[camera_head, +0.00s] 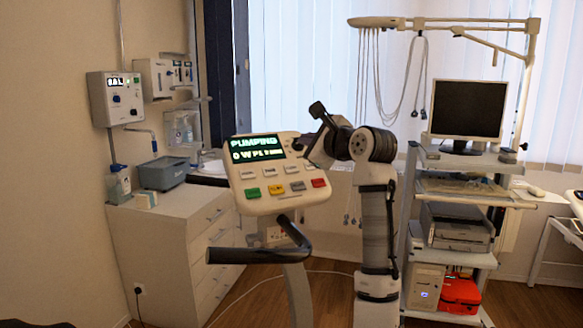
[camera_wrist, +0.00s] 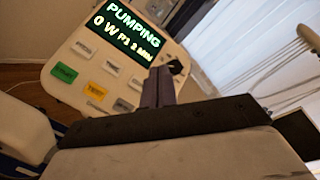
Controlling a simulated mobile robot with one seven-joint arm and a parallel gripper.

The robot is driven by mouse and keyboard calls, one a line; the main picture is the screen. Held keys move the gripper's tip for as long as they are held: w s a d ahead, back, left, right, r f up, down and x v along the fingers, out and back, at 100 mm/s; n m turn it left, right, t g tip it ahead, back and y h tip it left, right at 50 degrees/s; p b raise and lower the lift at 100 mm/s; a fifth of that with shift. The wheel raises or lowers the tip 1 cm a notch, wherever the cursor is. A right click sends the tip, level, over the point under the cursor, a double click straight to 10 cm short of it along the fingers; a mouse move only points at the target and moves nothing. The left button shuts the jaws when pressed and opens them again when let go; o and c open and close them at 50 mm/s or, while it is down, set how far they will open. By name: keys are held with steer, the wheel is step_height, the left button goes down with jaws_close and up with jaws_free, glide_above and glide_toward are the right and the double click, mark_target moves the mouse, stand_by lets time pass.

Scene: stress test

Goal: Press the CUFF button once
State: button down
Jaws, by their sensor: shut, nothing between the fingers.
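The cream console (camera_head: 262,205) has a lit screen (camera_head: 255,148) reading "PUMPING" above a second line. In the wrist view the screen (camera_wrist: 125,32) reads "PUMPING" and "0 W P1 2 MIN". Below are pale buttons, then green (camera_head: 252,193), yellow (camera_head: 276,189), grey (camera_head: 298,186) and red (camera_head: 318,183) ones. The button labels are too small to read surely, so I cannot tell which is CUFF. My gripper (camera_wrist: 158,88) is shut and empty, in front of the console's right side. It hides the right-hand buttons in the wrist view. I cannot tell whether it touches the panel.
A black handlebar (camera_head: 265,255) curves below the console. A white cabinet (camera_head: 165,230) with a grey box (camera_head: 163,173) stands at left. A cart with a monitor (camera_head: 467,110) and hanging cables stands at right, close to my arm.

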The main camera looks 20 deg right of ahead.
steer(key=s+r, duration=0.2)
steer(key=r, duration=0.1)
steer(key=shift+s+d, duration=0.1)
steer(key=shift+s, duration=0.05)
steer(key=shift+f, duration=0.1)
stand_by(0.7)
